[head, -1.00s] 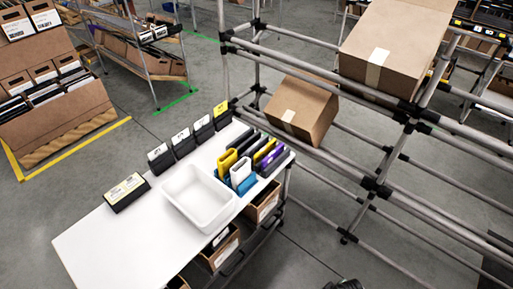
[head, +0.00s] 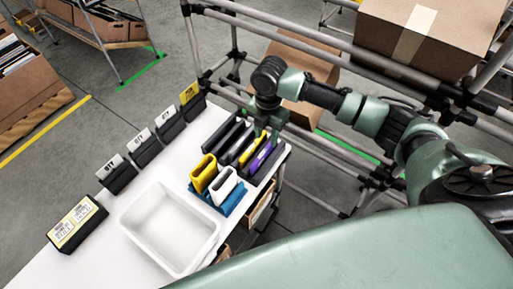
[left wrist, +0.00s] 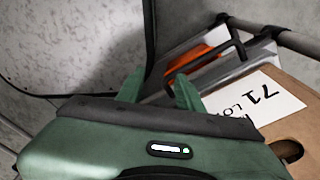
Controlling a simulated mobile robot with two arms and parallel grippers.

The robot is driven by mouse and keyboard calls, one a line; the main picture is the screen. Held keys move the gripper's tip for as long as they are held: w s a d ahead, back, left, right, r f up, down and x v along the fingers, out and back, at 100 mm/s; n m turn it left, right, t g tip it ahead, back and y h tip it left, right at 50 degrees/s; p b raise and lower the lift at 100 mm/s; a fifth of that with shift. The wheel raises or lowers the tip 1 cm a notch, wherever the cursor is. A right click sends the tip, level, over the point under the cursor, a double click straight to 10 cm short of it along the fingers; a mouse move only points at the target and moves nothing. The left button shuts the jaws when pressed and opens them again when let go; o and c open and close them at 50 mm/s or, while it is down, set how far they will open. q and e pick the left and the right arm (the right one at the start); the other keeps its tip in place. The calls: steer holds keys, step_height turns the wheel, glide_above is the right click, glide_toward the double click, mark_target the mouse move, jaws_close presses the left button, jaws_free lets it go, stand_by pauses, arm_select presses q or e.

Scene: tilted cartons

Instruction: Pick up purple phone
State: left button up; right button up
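The purple phone (head: 261,156) stands on edge in a dark slot at the right end of the rack on the white table, in the head view. My right gripper (head: 264,136) points down at the phone's far end. Its green fingers look apart, and I cannot tell whether they touch the phone. My left gripper (left wrist: 160,88) shows in the left wrist view with two green fingers spread and nothing between them. It is low down, near a cardboard bin, and is not seen in the head view.
Yellow phones (head: 203,172), a white phone (head: 223,184) and dark ones crowd the rack beside the purple one. A white tray (head: 170,228) sits left of it. Label stands (head: 145,150) line the table's far edge. A pipe rack with cartons (head: 425,40) stands behind my right arm.

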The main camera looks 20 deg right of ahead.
mark_target(265, 150)
steer(key=f+p, duration=0.1)
steer(key=f, duration=0.6)
steer(key=shift+a+f, duration=0.2)
steer(key=shift+w, duration=0.1)
jaws_close()
